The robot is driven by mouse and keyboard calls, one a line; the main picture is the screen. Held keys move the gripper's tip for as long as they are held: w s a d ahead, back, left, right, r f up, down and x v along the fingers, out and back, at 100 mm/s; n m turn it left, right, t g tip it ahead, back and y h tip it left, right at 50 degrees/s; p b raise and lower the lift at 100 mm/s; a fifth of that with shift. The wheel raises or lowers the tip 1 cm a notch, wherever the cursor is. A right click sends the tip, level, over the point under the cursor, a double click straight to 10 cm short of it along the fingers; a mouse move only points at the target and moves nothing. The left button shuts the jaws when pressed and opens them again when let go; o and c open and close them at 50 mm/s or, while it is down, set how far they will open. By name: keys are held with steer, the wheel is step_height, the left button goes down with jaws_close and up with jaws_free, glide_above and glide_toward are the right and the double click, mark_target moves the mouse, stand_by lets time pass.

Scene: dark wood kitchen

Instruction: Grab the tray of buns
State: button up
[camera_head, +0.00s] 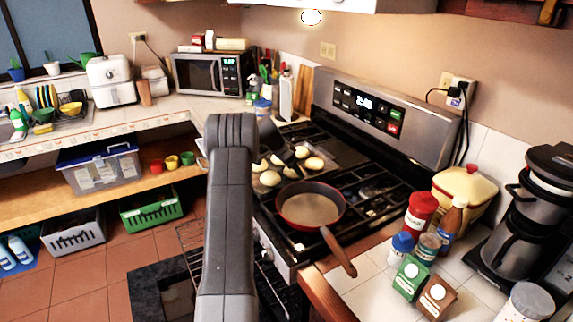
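The tray (329,156) of buns sits on the back left of the stove, partly hidden behind my arm. Several pale round buns (314,163) lie on it. My arm rises through the middle of the picture and bends over toward the tray. My gripper (291,160) shows only as a dark shape over the tray, among the buns. Its fingertips are too small and dark to tell whether they are open or shut, or whether they touch the tray.
A red-rimmed pan (310,205) stands on the stove just in front of the tray, its wooden handle (338,252) jutting over the front edge. Jars and boxes (410,277) crowd the right counter. The open oven door (165,290) and its rack are low in front.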

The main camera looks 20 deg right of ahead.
steer(key=shift+d, duration=0.1)
steer(key=c, duration=1.3)
